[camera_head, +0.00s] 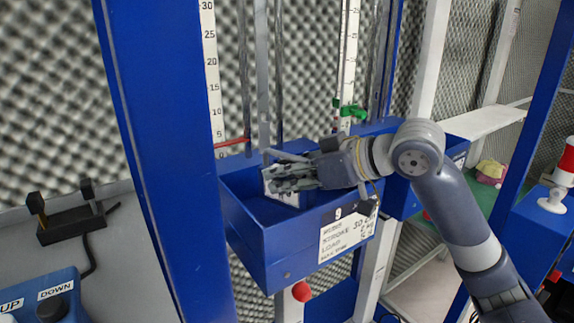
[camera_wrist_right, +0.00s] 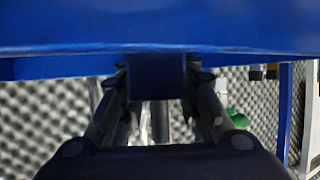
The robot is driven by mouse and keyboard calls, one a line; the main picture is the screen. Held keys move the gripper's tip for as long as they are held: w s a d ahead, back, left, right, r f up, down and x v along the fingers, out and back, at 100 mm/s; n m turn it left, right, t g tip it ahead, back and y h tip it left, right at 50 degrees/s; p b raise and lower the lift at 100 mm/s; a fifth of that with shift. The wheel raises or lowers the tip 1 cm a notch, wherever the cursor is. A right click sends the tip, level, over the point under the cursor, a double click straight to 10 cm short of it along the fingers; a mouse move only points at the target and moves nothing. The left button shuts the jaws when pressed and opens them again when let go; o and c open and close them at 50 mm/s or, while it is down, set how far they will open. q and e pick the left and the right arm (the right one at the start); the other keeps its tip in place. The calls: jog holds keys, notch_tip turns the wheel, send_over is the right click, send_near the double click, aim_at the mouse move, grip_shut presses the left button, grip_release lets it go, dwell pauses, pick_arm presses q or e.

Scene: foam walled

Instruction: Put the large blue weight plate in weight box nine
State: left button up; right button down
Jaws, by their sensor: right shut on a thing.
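Weight box nine (camera_head: 265,245) is an open blue box with a "9" and a white label on its front. My right gripper (camera_head: 285,180) comes in from the right and is over the box's open top. It is shut on the large blue weight plate, a dark blue block (camera_wrist_right: 157,77) between the fingers in the right wrist view. In the head view the fingers cover most of the plate; I cannot tell whether it touches the box floor. My left gripper is not in view.
A blue post (camera_head: 160,150) stands just left of the box. Upright scales (camera_head: 212,80) and rods rise behind it. A red knob (camera_head: 301,291) is below the box. A control box with UP and DOWN labels (camera_head: 40,297) is at lower left.

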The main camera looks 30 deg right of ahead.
jog(key=shift+f, duration=0.9)
jog(key=c, duration=1.6)
grip_release()
jog(key=shift+f, duration=0.45)
jog(key=o, duration=0.4)
jog(key=shift+s+r, duration=0.15)
jog(key=shift+s, duration=0.05)
jog(key=shift+w, duration=0.1)
jog(key=shift+d, duration=0.1)
jog(key=b+v, duration=0.3)
jog(key=v, duration=0.9)
